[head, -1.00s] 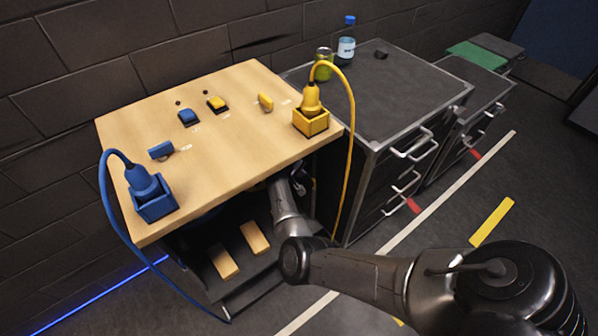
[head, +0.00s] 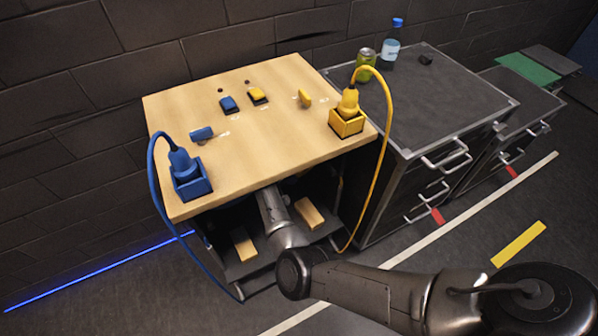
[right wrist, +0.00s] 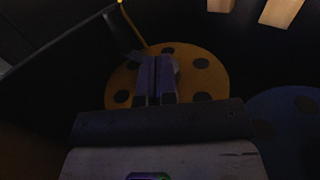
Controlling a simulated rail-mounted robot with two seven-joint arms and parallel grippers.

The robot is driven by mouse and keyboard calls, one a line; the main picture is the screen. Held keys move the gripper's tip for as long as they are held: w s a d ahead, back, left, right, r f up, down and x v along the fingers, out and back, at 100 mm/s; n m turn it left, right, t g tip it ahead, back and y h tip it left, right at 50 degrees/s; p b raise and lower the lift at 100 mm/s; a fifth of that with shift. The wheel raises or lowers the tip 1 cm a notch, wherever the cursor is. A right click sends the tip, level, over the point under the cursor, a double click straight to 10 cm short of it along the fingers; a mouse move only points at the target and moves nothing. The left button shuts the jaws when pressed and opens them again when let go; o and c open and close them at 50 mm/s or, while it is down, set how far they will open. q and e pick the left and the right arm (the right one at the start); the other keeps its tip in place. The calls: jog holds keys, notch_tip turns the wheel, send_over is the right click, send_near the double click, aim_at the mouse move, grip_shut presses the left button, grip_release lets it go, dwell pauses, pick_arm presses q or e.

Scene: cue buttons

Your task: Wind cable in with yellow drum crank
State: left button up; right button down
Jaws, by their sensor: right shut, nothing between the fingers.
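The yellow drum (right wrist: 205,75), a disc with dark holes, shows in the right wrist view. My right gripper (right wrist: 157,75) is shut and empty in front of the drum's face; I cannot tell whether it touches it. A small greyish part shows beside the fingers, but I cannot tell whether it is the crank. In the head view my right arm reaches under the wooden tabletop, which hides the gripper and drum. The yellow cable (head: 388,125) loops from the yellow plug (head: 348,102) in its yellow socket box (head: 346,124) down over the table's front right. My left gripper is not in view.
A blue drum (right wrist: 290,125) sits beside the yellow one. Blue and yellow buttons (head: 257,94) and a blue plug (head: 183,164) are on the tabletop (head: 275,140). Two wooden blocks (head: 309,213) lie low under it. A dark drawer cabinet (head: 450,100) stands right.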

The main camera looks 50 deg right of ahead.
jog(key=shift+w+a, duration=0.1)
jog(key=shift+a, duration=0.25)
jog(key=s+d+f+t+p, duration=0.2)
jog(key=s+d+t, duration=0.1)
jog(key=s, duration=1.2)
jog(key=s+a+r+n+t+y+p, duration=0.1)
jog(key=s+a+r+n+t+y, duration=0.2)
jog(key=s+a, duration=0.75)
jog(key=s+a+r+n+y+p, duration=0.1)
jog(key=s+a+r+n+y, duration=0.3)
jog(key=s+a, duration=0.6)
notch_tip(320, 180, up, 37)
jog(key=m+p, duration=0.1)
jog(key=p, duration=3.6)
jog(key=shift+w+a+y, duration=0.3)
jog(key=shift+w+a, duration=0.1)
jog(key=shift+w, duration=0.05)
